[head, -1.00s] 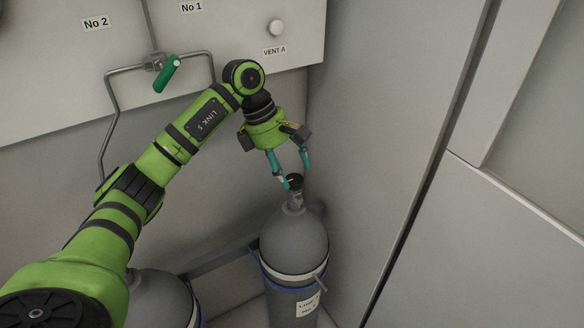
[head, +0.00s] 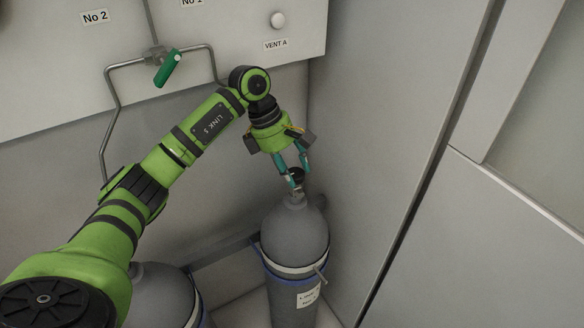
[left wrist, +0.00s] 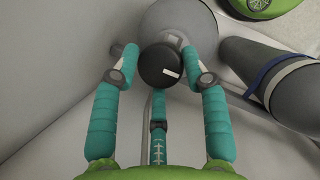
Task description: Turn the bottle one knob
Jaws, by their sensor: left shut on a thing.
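The bottle one knob (head: 297,174) is a small black round cap on top of the grey gas bottle (head: 294,236) on the right. In the left wrist view the knob (left wrist: 158,66) shows a short white mark right of its middle. My left gripper (head: 298,178) comes from above, its teal fingers shut on the knob from opposite sides. In the left wrist view the fingertips (left wrist: 160,72) stand left and right of the knob, with the third finger below it. My right gripper is in neither view.
A second grey bottle (head: 160,297) stands at the lower left, partly behind my left arm. A green-handled valve (head: 167,68) on bent pipes is on the back wall panel, with a VENT A knob (head: 278,20) further right. A wall (head: 375,150) stands close right of bottle one.

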